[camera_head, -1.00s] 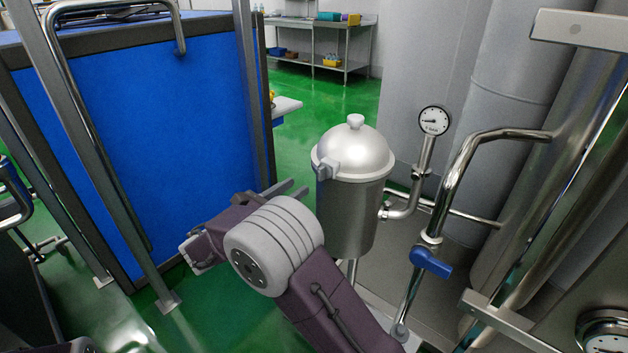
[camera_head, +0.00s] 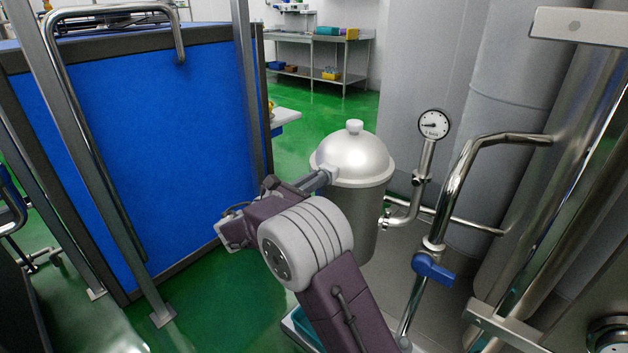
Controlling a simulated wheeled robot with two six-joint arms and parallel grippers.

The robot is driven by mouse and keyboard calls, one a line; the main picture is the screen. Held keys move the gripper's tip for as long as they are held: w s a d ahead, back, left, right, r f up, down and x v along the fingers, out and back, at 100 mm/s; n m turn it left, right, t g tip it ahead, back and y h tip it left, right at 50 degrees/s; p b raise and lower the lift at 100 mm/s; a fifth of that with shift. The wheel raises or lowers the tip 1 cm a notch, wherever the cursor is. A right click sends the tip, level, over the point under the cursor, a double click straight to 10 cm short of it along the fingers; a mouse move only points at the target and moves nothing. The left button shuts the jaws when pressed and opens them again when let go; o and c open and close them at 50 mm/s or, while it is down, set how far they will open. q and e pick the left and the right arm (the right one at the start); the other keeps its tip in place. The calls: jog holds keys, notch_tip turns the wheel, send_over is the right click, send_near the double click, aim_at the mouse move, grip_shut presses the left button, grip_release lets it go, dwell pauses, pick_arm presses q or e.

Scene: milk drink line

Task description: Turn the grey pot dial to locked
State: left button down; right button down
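The steel pot (camera_head: 352,215) stands upright right of centre, with a domed lid (camera_head: 352,158) and a round knob on top. The grey dial was on the pot's left side just below the lid rim; my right gripper (camera_head: 318,181) now covers that spot, so the dial and its setting are mostly hidden. The fingertips reach the pot's side at the dial. I cannot tell whether they are closed on it or only around it. My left gripper is not in view.
A pressure gauge (camera_head: 434,125) on a bent pipe and a blue-handled valve (camera_head: 433,267) stand to the right of the pot. A blue panel (camera_head: 140,140) with metal posts is on the left. Green floor (camera_head: 205,305) is open between them.

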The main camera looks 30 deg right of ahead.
jog(key=shift+m, duration=0.3)
jog(key=shift+s+d+f+m+b, duration=0.1)
jog(key=shift+s+f+m+b, duration=0.15)
jog(key=shift+m+b, duration=2.45)
jog(key=shift+s+d+f+m+b, duration=0.1)
jog(key=shift+f+m+b, duration=0.15)
jog(key=shift+m+b, duration=2.5)
jog(key=shift+s+f+m+b, duration=0.25)
jog(key=shift+m+b, duration=1.85)
jog(key=shift+m, duration=1.15)
jog(key=c, duration=1.5)
grip_release()
jog(key=shift+o, duration=0.2)
jog(key=shift+r, duration=0.1)
